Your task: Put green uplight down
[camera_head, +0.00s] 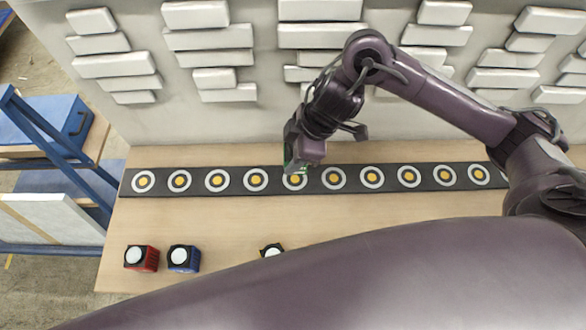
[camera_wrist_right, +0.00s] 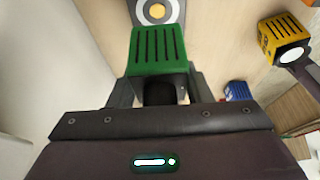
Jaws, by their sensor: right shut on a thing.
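The green uplight (camera_wrist_right: 157,50) is a small box with a slotted face, seen in the wrist view. My right gripper (camera_wrist_right: 160,82) is shut on it. In the head view my right gripper (camera_head: 298,158) is at the dark strip (camera_head: 236,190) on the bench, and only a thin green edge of the uplight (camera_head: 288,153) shows. The strip carries a row of white rings with orange centres, and the gripper partly covers one near the middle. Whether the uplight touches the strip cannot be told. My left gripper is not in view.
A red uplight (camera_head: 141,258) and a blue uplight (camera_head: 184,258) stand at the bench's front left. A yellow uplight (camera_wrist_right: 283,38) shows in the wrist view. Behind the strip rises a wall (camera_head: 265,120) with pale block reliefs. A blue frame (camera_head: 45,140) stands left of the bench.

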